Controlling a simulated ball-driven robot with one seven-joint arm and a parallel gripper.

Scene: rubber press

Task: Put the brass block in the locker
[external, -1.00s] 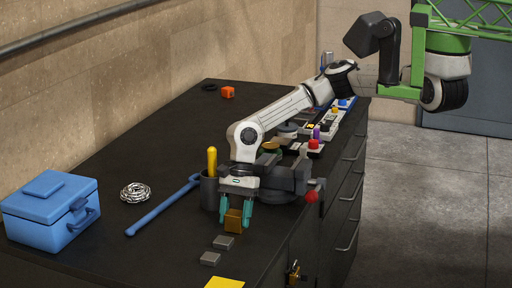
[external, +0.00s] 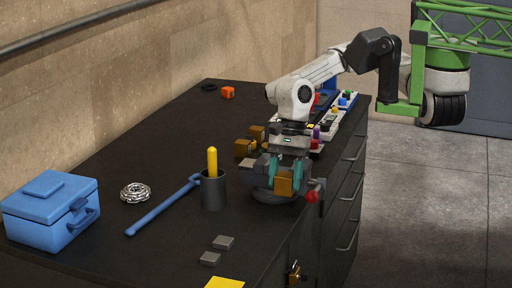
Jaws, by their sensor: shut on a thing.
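My gripper (external: 285,174) has teal fingers and is shut on the brass block (external: 284,187), a small gold-brown cube. It holds the block in front of the dark round vise-like fixture (external: 268,196) near the bench's front edge. Whether the block touches this fixture I cannot tell. A brass padlock (external: 293,271) hangs on the bench's front below the top. I cannot tell whether the door there is the locker, and no open compartment shows.
A dark cup (external: 213,190) with a yellow-handled tool stands left of the gripper. Two grey blocks (external: 223,242) lie near the front edge. A blue box (external: 50,212), a blue bar (external: 160,206) and brass-coloured pieces (external: 244,148) are on the bench.

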